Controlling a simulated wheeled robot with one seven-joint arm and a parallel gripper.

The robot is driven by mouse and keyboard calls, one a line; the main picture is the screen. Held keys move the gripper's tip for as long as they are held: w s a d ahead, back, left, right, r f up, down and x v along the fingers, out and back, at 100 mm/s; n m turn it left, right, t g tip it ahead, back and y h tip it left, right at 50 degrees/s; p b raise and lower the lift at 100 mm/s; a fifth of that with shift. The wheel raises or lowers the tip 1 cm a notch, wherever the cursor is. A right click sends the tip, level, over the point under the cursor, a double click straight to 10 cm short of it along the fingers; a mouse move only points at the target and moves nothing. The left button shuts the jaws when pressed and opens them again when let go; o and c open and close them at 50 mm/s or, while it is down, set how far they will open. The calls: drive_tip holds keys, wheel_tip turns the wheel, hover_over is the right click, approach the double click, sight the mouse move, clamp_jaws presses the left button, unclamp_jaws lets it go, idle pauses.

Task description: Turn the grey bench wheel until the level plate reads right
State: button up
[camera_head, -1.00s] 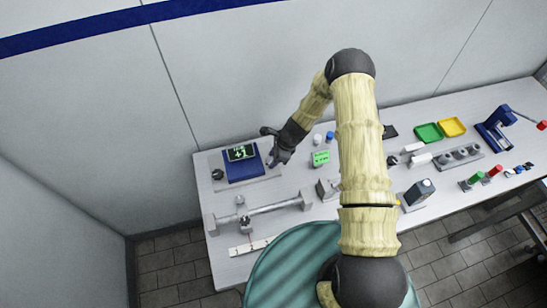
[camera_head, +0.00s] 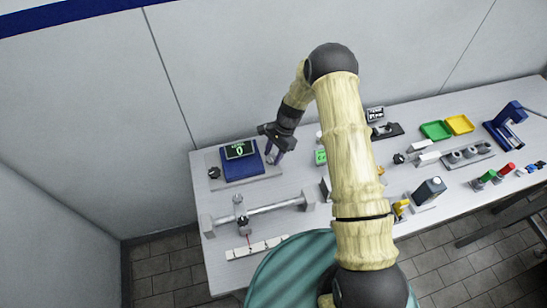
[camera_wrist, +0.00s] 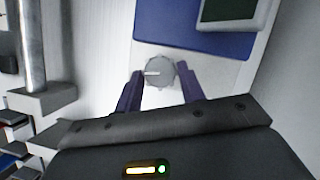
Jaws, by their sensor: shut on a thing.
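The grey bench wheel (camera_wrist: 160,71) is a round knob with a pale mark on a light base plate in the wrist view. My gripper (camera_wrist: 160,86) has its two purple fingers on either side of the wheel and is shut on it. In the head view my gripper (camera_head: 274,156) reaches down at the right side of a blue unit (camera_head: 243,171), and it hides the wheel. The unit's dark level plate (camera_head: 239,149) shows a green figure that looks like 0, with small text above it that I cannot read.
A black knob (camera_head: 214,172) stands left of the blue unit. A grey rail with a slider (camera_head: 273,208) and a white scale strip (camera_head: 257,247) lie in front. A small green block (camera_head: 320,157) is to the right. Green (camera_head: 436,130) and yellow (camera_head: 459,124) trays stand farther right.

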drive_tip(key=shift+w+n+b, duration=0.15)
drive_tip(key=shift+n+b, duration=0.3)
drive_tip(key=shift+n, duration=0.35)
drive_tip(key=o, duration=1)
drive_tip(key=shift+r, duration=0.1)
drive_tip(key=b+v, duration=0.1)
drive_tip(key=v, duration=0.4)
drive_tip(key=b+v, duration=0.2)
drive_tip(key=v, duration=0.4)
drive_tip(key=b+v, duration=0.1)
drive_tip(key=v, duration=0.5)
drive_tip(key=shift+w+a, duration=0.2)
drive_tip(key=shift+w, duration=0.15)
drive_tip(key=shift+r, duration=0.15)
